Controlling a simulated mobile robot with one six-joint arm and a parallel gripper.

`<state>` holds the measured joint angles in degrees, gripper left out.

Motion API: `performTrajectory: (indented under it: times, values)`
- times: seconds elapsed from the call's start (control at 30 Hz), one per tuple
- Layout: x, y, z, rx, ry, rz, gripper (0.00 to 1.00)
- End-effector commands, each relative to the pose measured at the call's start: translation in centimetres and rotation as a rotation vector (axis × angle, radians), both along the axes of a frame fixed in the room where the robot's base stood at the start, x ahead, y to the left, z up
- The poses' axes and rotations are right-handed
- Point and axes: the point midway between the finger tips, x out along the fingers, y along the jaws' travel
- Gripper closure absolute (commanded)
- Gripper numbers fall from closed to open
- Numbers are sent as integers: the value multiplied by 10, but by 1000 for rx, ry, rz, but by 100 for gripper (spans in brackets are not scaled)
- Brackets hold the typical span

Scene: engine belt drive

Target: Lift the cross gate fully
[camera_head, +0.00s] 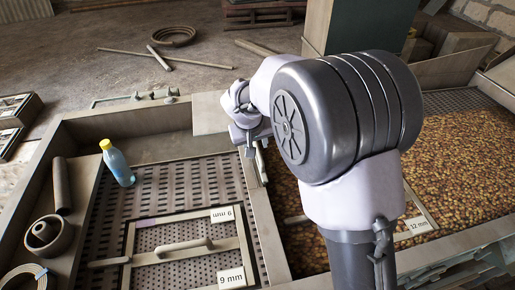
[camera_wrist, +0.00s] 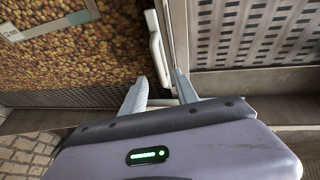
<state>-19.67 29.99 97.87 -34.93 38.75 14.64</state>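The upright divider (camera_head: 257,215) between the slatted bed and the brown granular bed appears to be the cross gate. In the wrist view, it shows edge-on as a narrow strip (camera_wrist: 179,40). A pale handle (camera_wrist: 155,45) stands along its left side. My gripper (camera_wrist: 159,78) is open, its two fingers apart on either side of the handle's lower end. I cannot tell whether either finger touches it. In the head view, my gripper (camera_head: 257,160) is over the divider's far end, and my arm hides part of the divider and the handle.
The slatted bed (camera_head: 205,185) lies left, with a 9 mm framed screen (camera_head: 148,258) and its bar handle. The brown granular bed (camera_head: 450,150) lies right, with a 12 mm plate (camera_head: 417,225). A blue bottle (camera_head: 117,163) with a yellow cap stands by the left wall.

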Motion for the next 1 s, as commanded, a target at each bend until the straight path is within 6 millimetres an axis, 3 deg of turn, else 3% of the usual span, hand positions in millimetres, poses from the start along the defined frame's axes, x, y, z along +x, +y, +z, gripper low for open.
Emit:
performTrajectory:
  times: [0.1,0.27,0.63,0.8,1.0]
  values:
    - [10,-3,-25,-1,3,-1,64]
    - [20,-5,-45,-1,1,1,64]
    - [24,-6,-52,0,0,0,64]
    - [24,-6,-52,0,0,0,97]
    - [23,-6,-51,0,0,0,100]
